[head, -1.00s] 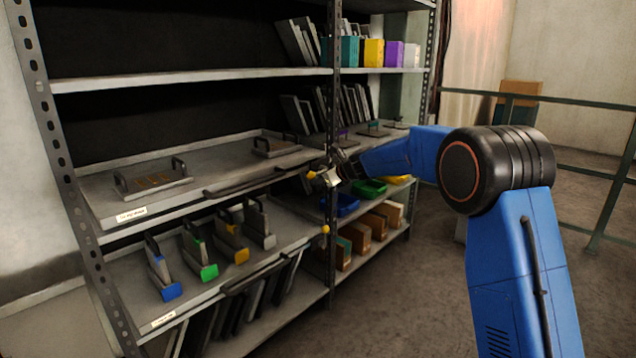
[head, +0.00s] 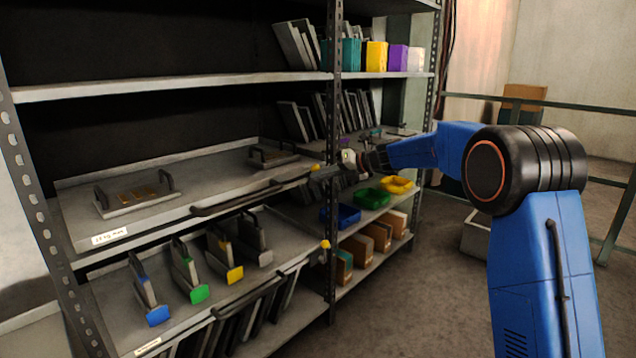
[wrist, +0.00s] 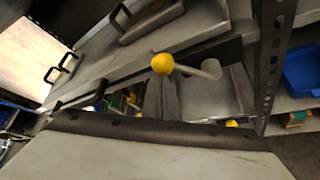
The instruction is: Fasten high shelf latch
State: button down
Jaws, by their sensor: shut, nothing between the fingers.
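The high shelf latch shows as a yellow knob (head: 316,167) at the right end of the upper pull-out shelf (head: 130,225), by the rack post. In the wrist view the yellow ball (wrist: 163,64) sits on a short pale lever (wrist: 208,70) that runs sideways toward the perforated post. I cannot tell whether the lever is engaged. My gripper (head: 346,157) is shut and empty, just right of the knob and slightly above it, apart from it.
A second yellow knob (head: 325,244) marks the lower shelf's latch. The perforated post (head: 333,110) stands close to my gripper. Blue (head: 341,215), green (head: 372,198) and yellow bins (head: 396,185) sit right of the post. A railing (head: 615,210) stands at the right; the floor between is mostly clear.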

jog(key=shift+m+g+y, duration=0.3)
jog(key=shift+m+y, duration=0.2)
jog(key=shift+m, duration=0.2)
jog(key=shift+w+d+r, duration=0.7)
jog(key=shift+w+d, duration=0.1)
jog(key=shift+w, duration=0.2)
jog(key=shift+w+d+r, duration=0.7)
jog(key=shift+w+d, duration=0.05)
jog(key=shift+w, duration=0.25)
jog(key=shift+w+d+r, duration=0.1)
jog(key=shift+w+r, duration=0.05)
